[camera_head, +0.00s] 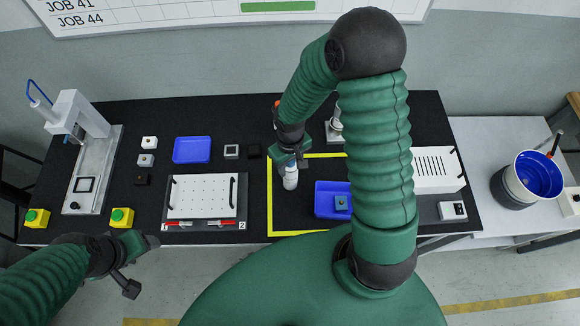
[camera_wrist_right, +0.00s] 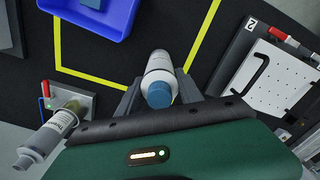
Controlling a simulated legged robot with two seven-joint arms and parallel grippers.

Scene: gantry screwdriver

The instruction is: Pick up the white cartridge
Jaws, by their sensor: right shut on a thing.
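The white cartridge (camera_head: 290,179) is in my right gripper (camera_head: 289,164), inside the yellow-taped square on the black table. In the right wrist view the cartridge (camera_wrist_right: 158,74) is white with a blue end and sits between the two fingers of the right gripper (camera_wrist_right: 160,92). The fingers are shut on it. I cannot tell whether its lower end touches the table. My left gripper (camera_head: 130,268) is at the lower left, in front of the table and away from the cartridge.
A blue tray (camera_head: 328,212) with a small block stands right of the cartridge. A white perforated plate (camera_head: 202,184) lies to the left. A second cartridge-like tube (camera_wrist_right: 50,137) is in a holder in the wrist view. A blue bucket (camera_head: 537,174) stands far right.

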